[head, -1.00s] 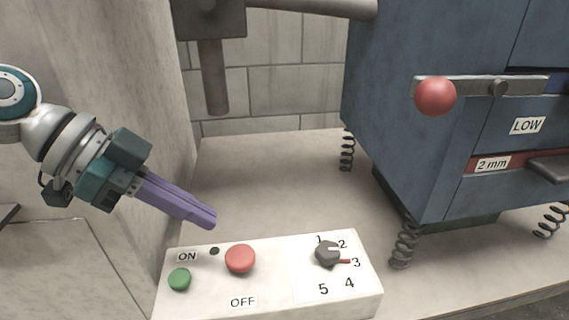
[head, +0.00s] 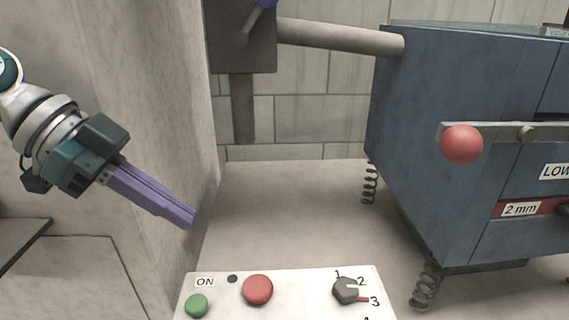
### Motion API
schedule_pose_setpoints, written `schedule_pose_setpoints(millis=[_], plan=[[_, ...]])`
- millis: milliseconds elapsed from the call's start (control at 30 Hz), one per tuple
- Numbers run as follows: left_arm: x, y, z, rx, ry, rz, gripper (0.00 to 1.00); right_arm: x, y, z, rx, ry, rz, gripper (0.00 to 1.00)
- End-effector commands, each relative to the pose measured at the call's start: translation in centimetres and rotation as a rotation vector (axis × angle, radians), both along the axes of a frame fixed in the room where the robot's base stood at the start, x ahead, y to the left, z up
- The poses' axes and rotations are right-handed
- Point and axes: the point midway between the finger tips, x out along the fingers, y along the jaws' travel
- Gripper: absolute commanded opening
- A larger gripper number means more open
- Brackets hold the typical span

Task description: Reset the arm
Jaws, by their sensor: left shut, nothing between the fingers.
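My left gripper (head: 191,220) has long purple fingers closed together with nothing between them. It hangs in the air at the left, above and to the left of the control box, and touches nothing that I can see. My left arm comes in from the left edge. My right gripper is not in view.
A blue spring-mounted machine (head: 450,100) with a red-knobbed lever (head: 461,144) stands right. A wall is at left.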

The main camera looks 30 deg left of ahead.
Motion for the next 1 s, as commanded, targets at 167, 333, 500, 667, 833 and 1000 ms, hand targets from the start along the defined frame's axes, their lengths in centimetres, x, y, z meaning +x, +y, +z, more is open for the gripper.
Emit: schedule_pose_setpoints(millis=[167, 333, 500, 667, 833, 1000], plan=[[0.0, 0.0, 0.0, -0.001, -0.001, 0.0, 0.0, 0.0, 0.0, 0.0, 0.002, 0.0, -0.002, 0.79], [0.0, 0.0, 0.0, -0.001, -0.001, 0.0, 0.0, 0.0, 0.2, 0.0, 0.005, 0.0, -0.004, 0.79], [-0.6, -0.6, -0.1, 0.007, 0.024, -0.001, 0.0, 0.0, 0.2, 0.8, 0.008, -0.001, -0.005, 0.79], [-4.5, -3.9, -0.6, 0.078, 0.176, 0.027, 0.0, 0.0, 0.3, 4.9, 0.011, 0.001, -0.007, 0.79], [-9.7, -8.0, 1.1, 0.211, 0.338, 0.206, 0.0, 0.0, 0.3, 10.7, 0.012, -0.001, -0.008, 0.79], [-12.1, -9.5, 5.3, 0.28, 0.394, 0.496, 0.0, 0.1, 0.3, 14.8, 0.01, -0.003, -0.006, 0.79]])
